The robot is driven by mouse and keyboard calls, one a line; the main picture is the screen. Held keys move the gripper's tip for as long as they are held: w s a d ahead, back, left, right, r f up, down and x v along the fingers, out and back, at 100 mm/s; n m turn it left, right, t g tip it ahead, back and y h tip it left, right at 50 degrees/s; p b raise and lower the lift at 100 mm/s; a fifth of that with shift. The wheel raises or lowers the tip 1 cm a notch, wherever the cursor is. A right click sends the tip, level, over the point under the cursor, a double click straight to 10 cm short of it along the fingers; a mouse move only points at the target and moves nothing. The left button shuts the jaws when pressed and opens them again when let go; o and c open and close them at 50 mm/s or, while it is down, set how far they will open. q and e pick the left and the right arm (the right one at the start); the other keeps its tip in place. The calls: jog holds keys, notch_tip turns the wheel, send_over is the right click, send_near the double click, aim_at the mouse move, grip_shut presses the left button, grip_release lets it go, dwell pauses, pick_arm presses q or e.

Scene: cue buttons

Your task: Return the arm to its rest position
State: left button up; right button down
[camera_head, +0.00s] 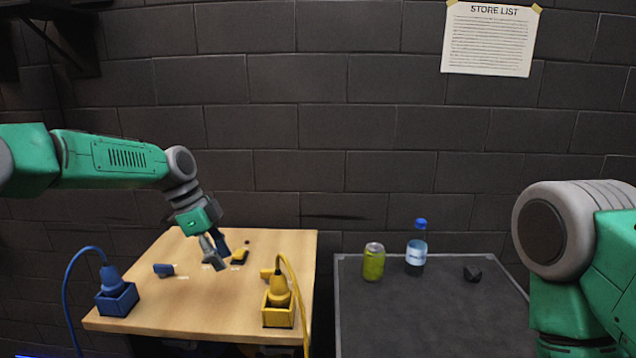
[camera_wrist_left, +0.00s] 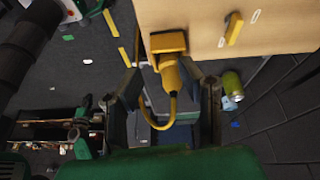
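My left gripper (camera_head: 216,255) hangs over the wooden table (camera_head: 200,318) at the left. It also shows in the left wrist view (camera_wrist_left: 168,95), its two fingers spread with nothing held between them. Beyond them in that view is a yellow plug (camera_wrist_left: 168,75) in a yellow socket box (camera_wrist_left: 168,42). In the head view this yellow plug (camera_head: 279,287) stands at the right front of the table, apart from the gripper. My left arm reaches in from the left edge, bent down at the wrist. My right arm shows at the right edge, its gripper out of the picture.
A blue plug (camera_head: 110,279) sits in a blue box (camera_head: 117,300) at the table's left front. Small blue (camera_head: 163,269) and yellow (camera_head: 241,255) pieces lie behind.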

pick_arm(q)
jog(key=s+d+f+n, duration=0.2)
jog(key=s+f, duration=0.3)
jog(key=f, duration=0.3)
jog(key=s+d+f+n, duration=0.2)
jog(key=s+f, duration=0.3)
jog(key=f, duration=0.3)
jog(key=s+a+f+n+y, duration=0.15)
jog(key=s+f+n, duration=0.35)
jog(key=s+f, duration=0.75)
jog(key=s+a+n+y, duration=0.1)
jog(key=s+a+n, duration=0.4)
jog(key=s, duration=0.8)
jog(key=s+a+n+y, duration=0.2)
jog(key=s+a+n, duration=0.3)
jog(key=s, duration=0.8)
notch_tip(320, 180, down, 16)
jog(key=w+m+b, duration=0.2)
jog(key=b, duration=1.5)
jog(key=shift+w+t+b, duration=0.15)
jog(key=shift+t+b, duration=0.25)
jog(key=shift+r, duration=0.1)
